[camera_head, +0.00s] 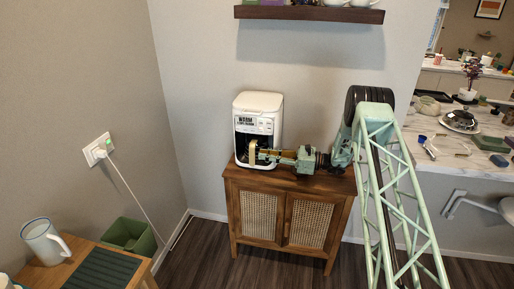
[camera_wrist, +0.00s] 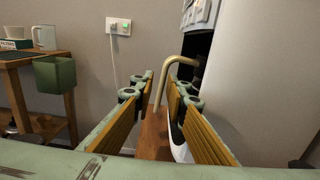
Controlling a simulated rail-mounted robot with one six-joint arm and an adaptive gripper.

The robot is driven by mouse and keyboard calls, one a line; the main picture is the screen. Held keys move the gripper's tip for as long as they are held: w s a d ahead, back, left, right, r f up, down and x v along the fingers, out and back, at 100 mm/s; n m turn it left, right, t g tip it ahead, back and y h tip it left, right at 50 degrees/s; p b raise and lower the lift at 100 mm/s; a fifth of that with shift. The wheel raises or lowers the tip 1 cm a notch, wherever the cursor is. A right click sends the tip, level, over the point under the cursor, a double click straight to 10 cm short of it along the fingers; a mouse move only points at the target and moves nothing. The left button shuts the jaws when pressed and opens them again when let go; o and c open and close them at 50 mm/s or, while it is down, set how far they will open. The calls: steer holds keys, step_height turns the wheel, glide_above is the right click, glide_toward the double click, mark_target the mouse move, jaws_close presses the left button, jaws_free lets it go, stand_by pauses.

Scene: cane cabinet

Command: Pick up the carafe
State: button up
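The white coffee maker (camera_head: 259,104) stands on the cane cabinet (camera_head: 262,180). The carafe (camera_head: 253,150) sits in its front opening; mostly its tan handle shows, and its body is largely hidden. In the wrist view the carafe's bent tan handle (camera_wrist: 181,61) rises between the finger pairs and curves toward the machine. My gripper (camera_head: 264,155) reaches in from the right, level with the handle. In the wrist view my gripper (camera_wrist: 160,92) is open, with its yellow-padded fingers on either side of the handle. I cannot tell whether a finger touches it.
The coffee maker's white body is close on the right in the wrist view. A wall shelf (camera_head: 309,14) hangs above. A wooden side table with a white pitcher (camera_head: 45,242) and a green bin (camera_head: 129,235) are at left. A wall outlet (camera_head: 98,149) has a cable.

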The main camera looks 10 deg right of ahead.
mark_target(252, 151)
steer(key=shift+w+a, duration=0.25)
steer(key=shift+a, duration=0.35)
steer(key=shift+w+a, duration=0.1)
steer(key=shift+b+x, duration=0.45)
steer(key=shift+x, duration=2.05)
steer(key=shift+w+r, duration=0.1)
jaws_close()
steer(key=shift+r, duration=0.2)
